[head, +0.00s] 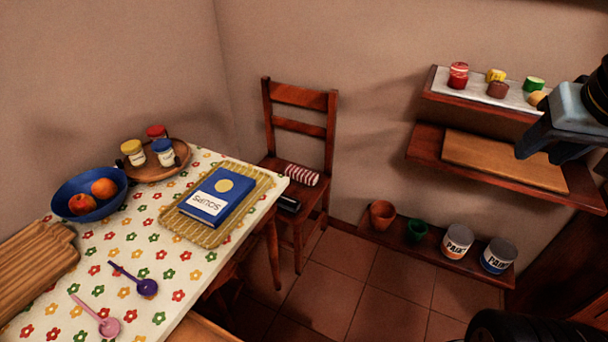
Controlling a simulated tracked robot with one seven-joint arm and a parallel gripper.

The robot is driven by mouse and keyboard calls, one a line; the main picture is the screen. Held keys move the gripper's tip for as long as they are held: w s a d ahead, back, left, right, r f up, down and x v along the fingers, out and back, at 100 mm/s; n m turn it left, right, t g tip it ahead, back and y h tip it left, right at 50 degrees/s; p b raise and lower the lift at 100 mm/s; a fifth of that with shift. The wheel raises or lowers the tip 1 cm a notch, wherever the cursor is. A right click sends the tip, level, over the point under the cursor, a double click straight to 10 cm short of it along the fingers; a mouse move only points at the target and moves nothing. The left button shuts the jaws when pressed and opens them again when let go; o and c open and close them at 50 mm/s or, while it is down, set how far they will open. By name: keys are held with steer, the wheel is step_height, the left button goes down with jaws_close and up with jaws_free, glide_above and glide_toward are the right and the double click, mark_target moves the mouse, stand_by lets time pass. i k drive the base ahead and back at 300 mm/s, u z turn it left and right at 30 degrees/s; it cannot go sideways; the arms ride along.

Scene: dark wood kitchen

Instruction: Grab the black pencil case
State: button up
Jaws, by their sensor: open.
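A small black case (289,203), which looks like the black pencil case, lies on the seat of the wooden chair (300,95), near its front edge. Part of it is hidden by the table corner. A red and white striped case (301,175) lies behind it on the same seat. My gripper (548,152) is at the upper right, in front of the wall shelves, far to the right of the chair. It is open, and nothing shows between its fingers.
The flowered table (130,250) holds a blue book (215,197), a blue fruit bowl (90,195), a tray of jars, spoons and a board. Wall shelves (470,160) stand at right; a low shelf (440,242) holds pots and paint cans. Tiled floor (350,280) is clear before the chair.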

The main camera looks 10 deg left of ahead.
mark_target(285, 201)
steer(key=i, duration=0.85)
steer(key=u, duration=0.35)
